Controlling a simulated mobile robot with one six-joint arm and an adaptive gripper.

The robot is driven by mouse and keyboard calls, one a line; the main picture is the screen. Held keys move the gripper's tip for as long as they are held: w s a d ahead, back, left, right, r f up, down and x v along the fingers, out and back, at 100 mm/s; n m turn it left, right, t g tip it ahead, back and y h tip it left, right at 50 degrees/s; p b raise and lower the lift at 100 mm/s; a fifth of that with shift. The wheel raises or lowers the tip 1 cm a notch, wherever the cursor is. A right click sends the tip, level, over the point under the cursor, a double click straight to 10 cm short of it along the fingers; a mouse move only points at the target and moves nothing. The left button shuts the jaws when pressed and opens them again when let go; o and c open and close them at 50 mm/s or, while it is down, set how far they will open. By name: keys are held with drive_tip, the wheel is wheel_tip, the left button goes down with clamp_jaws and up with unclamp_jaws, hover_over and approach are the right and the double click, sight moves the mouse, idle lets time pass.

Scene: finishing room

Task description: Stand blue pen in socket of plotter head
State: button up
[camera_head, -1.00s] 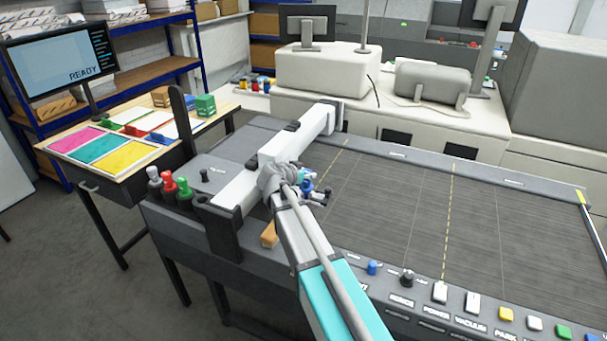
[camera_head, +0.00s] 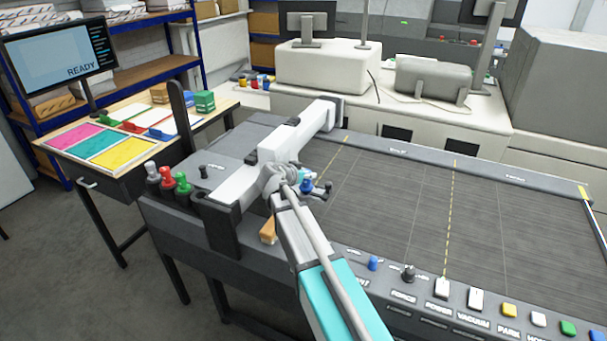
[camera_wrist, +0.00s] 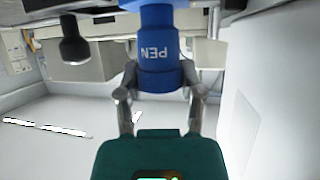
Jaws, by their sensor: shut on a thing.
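My gripper (camera_head: 308,187) is shut on the blue pen (camera_head: 306,185), above the near-left part of the plotter bed. In the wrist view the blue pen (camera_wrist: 156,50) is between the two fingers, and its "PEN" lettering appears upside down. The pen's top end in that picture is cut off by the frame edge. The white plotter gantry (camera_head: 233,192) lies just left of and behind my gripper. My wrist hides part of the plotter head, and I cannot make out its socket or whether the pen touches it.
Grey, red and green pens (camera_head: 167,178) stand at the plotter's left end. Buttons and knobs line the near control panel (camera_head: 455,305). The plotter bed (camera_head: 420,200) is clear to the right. A black knob-like part (camera_wrist: 73,42) hangs beside the pen in the wrist view.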

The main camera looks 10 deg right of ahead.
drive_tip(key=shift+f, duration=0.35)
drive_tip(key=o, duration=1.2)
drive_tip(key=shift+o, duration=0.2)
drive_tip(key=shift+r, duration=0.15)
